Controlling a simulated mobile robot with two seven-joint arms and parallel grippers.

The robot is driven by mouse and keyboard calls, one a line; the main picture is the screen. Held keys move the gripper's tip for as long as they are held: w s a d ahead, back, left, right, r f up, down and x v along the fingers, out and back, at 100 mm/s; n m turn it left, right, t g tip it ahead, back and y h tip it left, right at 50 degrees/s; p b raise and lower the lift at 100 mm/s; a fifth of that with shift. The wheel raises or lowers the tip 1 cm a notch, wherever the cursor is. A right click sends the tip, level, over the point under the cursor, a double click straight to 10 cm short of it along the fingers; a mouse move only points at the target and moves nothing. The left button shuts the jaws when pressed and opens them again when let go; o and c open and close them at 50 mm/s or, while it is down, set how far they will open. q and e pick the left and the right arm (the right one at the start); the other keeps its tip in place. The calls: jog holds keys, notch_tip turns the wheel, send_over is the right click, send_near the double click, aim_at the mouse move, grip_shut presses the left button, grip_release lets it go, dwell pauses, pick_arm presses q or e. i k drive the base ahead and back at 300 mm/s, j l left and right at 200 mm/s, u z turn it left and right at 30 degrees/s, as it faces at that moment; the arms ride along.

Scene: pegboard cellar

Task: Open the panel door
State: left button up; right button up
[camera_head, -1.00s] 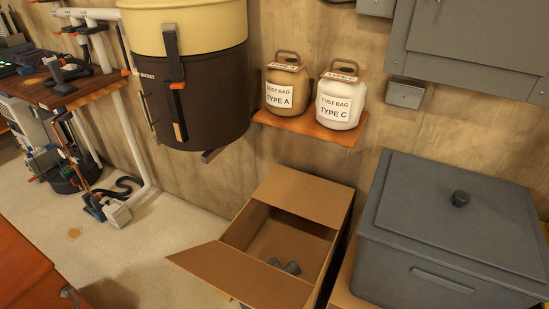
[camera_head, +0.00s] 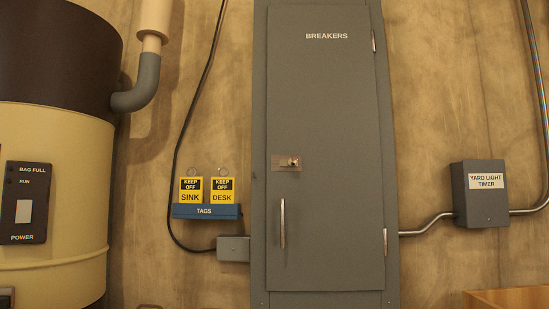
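The grey panel door (camera_head: 325,200), labelled BREAKERS, is shut in its tall grey frame (camera_head: 259,130) on the wall, in the middle of the head view. A vertical metal handle (camera_head: 283,223) is at its lower left. A latch or lock plate (camera_head: 286,163) with a small knob or key sits above the handle. Hinges show on the door's right edge. Neither of my grippers is in view.
Left of the panel, two yellow KEEP OFF tags, SINK (camera_head: 191,190) and DESK (camera_head: 223,190), stand at a blue TAGS holder (camera_head: 207,211). A large cream and brown collector (camera_head: 55,170) is at far left. A YARD LIGHT TIMER box (camera_head: 481,193) is at right.

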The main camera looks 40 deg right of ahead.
aim_at(326, 232)
jog(key=z, duration=1.25)
jog(key=k+j+z, duration=0.1)
jog(key=z, duration=0.15)
jog(key=k+j+z, duration=0.1)
jog(key=z, duration=0.2)
